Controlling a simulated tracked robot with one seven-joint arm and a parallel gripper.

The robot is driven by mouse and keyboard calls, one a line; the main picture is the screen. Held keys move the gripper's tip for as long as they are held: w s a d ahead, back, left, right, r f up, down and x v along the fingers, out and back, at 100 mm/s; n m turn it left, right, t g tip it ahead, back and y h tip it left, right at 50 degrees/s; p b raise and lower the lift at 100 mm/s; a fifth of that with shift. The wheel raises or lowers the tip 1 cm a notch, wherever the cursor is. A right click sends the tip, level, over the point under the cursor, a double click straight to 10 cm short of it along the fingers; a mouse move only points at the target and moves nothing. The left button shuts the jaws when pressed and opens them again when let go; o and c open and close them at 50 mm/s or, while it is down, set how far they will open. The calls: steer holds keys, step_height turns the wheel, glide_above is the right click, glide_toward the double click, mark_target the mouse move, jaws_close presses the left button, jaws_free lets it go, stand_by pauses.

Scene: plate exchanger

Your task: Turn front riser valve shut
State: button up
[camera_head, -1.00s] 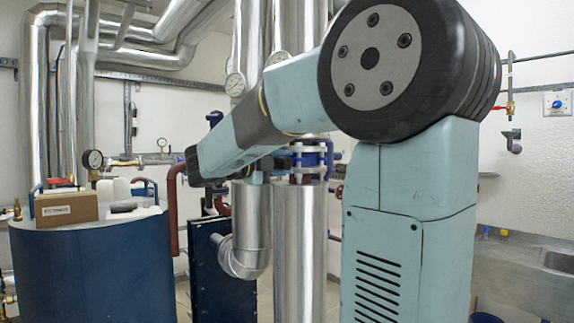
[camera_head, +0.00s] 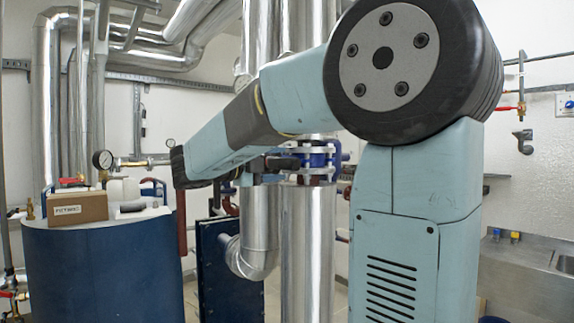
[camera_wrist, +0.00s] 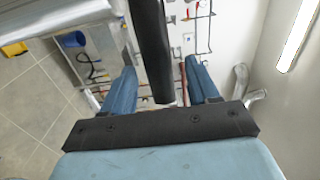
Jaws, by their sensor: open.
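The front riser valve (camera_head: 318,160) is a blue flanged body on the nearer silver riser pipe in the head view, partly hidden behind my arm. A dark lever (camera_head: 282,163) sticks out from it to the left. In the wrist view my gripper (camera_wrist: 160,64) is open, with two blue fingers set apart. A long black bar (camera_wrist: 151,40), which looks like the valve lever, runs down between the fingers from the top of the picture. I cannot tell whether a finger touches it. In the head view my gripper is mostly hidden behind my arm.
A blue tank (camera_head: 105,265) stands at left with a cardboard box (camera_head: 76,208) and a gauge on top. A second riser pipe (camera_head: 260,225) is beside the valve's pipe. A dark blue plate unit (camera_head: 228,270) stands below. A steel sink (camera_head: 535,275) is at right.

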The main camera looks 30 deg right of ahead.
steer(key=s+a, duration=0.1)
steer(key=a, duration=0.8)
steer(key=shift+s, duration=0.1)
steer(key=s+d+f+m+g+y, duration=0.1)
steer(key=s+d+f+m+y, duration=0.25)
steer(key=s+f+m, duration=0.35)
steer(key=s+d+f+m+y, duration=0.2)
steer(key=s+f+m+y, duration=0.35)
steer(key=m, duration=0.25)
steer(key=s+a+f+m+t+y, duration=0.2)
steer(key=s+a+f+m+y, duration=0.1)
steer(key=m, duration=0.8)
steer(key=s+a+f+m+t+y, duration=0.1)
steer(key=s+a+f+m+y, duration=0.2)
steer(key=f+m, duration=0.4)
steer(key=s+m+y, duration=0.1)
steer(key=m+y, duration=0.1)
steer(key=m, duration=0.3)
steer(key=shift+s+t+y, duration=0.3)
steer(key=shift+t+y, duration=0.1)
